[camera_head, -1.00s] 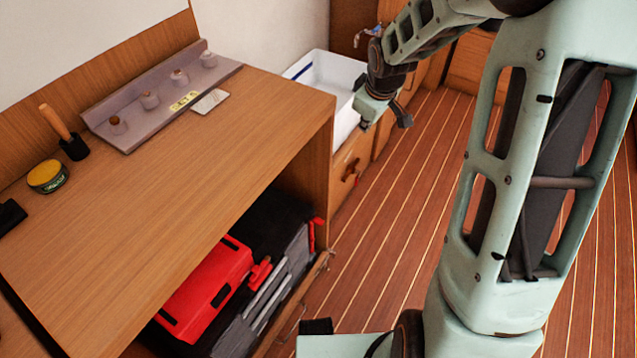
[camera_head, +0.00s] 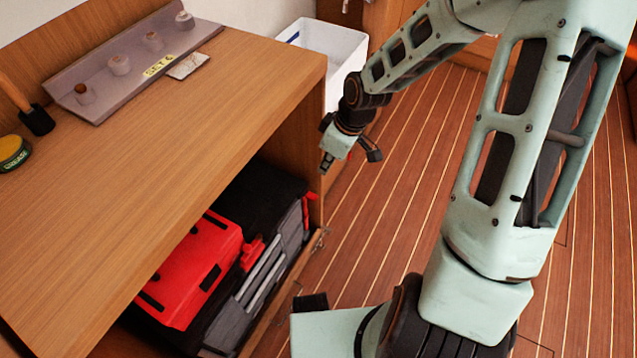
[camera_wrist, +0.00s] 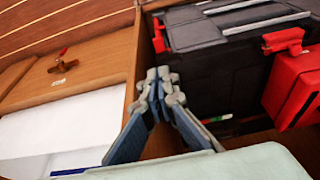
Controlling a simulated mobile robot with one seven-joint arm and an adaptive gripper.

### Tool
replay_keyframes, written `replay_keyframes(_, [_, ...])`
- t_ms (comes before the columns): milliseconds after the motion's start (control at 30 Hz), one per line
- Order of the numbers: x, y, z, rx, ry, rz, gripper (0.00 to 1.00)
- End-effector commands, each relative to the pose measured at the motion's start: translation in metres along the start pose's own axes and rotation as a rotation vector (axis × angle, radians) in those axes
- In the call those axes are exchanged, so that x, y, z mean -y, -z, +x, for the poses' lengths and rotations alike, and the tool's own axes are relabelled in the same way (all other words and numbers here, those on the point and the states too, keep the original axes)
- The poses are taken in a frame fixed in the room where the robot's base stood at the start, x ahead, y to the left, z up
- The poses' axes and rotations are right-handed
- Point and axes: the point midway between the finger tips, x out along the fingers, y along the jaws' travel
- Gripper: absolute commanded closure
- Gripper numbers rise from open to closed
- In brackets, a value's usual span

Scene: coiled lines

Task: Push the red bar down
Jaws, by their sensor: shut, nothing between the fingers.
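Several red parts show, and I cannot tell for certain which is the red bar. A narrow upright red piece (camera_head: 308,208) is at the right end of the black toolbox (camera_head: 262,205) on the open shelf; it also shows in the wrist view (camera_wrist: 158,36). A red latch (camera_head: 252,253) is on the front side, beside a red case (camera_head: 197,268). In the wrist view the latch (camera_wrist: 284,40) is at the upper right. My gripper (camera_head: 326,163) is shut and empty, by the cabinet's right front edge. In the wrist view its fingertips (camera_wrist: 164,88) appear below the narrow red piece.
The wooden cabinet top (camera_head: 190,130) overhangs the shelf, and its side panel (camera_head: 300,150) stands near my gripper. A white bin (camera_head: 335,50) is behind. A handle (camera_wrist: 62,60) is on the wood front in the wrist view. The plank floor (camera_head: 400,180) is clear.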

Motion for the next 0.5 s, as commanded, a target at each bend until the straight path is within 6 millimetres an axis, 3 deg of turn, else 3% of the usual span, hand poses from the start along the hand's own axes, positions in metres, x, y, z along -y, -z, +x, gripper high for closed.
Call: replay_keyframes(500, [0.001,-0.001,0.102,0.001,0.002,-0.002,1.00])
